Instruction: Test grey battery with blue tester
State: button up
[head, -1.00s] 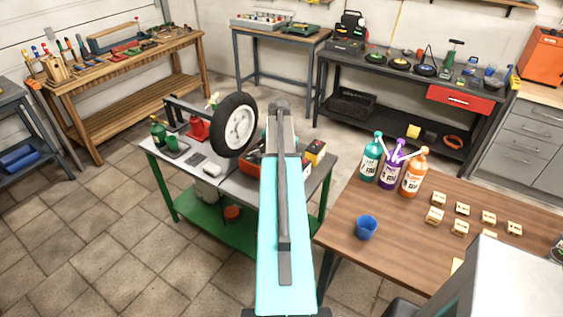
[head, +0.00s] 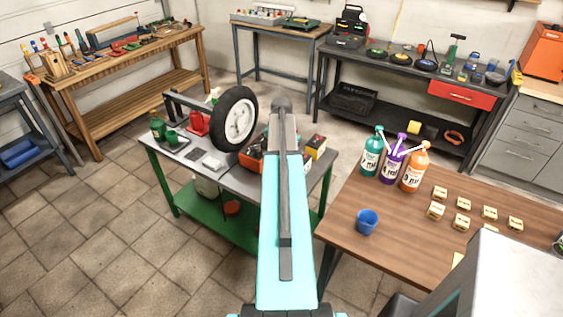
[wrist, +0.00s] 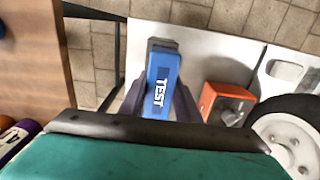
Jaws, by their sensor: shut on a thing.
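In the wrist view, a blue block marked TEST (wrist: 163,82), the tester, is between the two grey fingers of my gripper (wrist: 158,98). The fingers are shut on its sides. A dark grey part (wrist: 162,44) shows at its far end; I cannot tell whether this belongs to the tester or is the grey battery. My gripper is over the light grey top of the green-legged table (head: 215,177). In the head view my own arm hides the gripper and the tester. I cannot make out the grey battery for certain.
An orange-red box with a knob (wrist: 228,103) is right of the tester, near a white-rimmed wheel (head: 235,120). A red, yellow and black item (head: 316,146) is at the table's right edge. The wooden table at right holds bottles (head: 392,165) and a blue cup (head: 367,222).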

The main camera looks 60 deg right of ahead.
jog(key=shift+f+b, duration=0.6)
jog(key=shift+f, duration=0.8)
jog(key=shift+f+b, duration=0.5)
jog(key=shift+f, duration=0.85)
dwell(2.0)
dwell(1.2)
jog(key=o, duration=1.8)
jog(key=shift+r, duration=0.1)
jog(key=shift+r+p, duration=2.2)
jog(key=shift+r, duration=1.7)
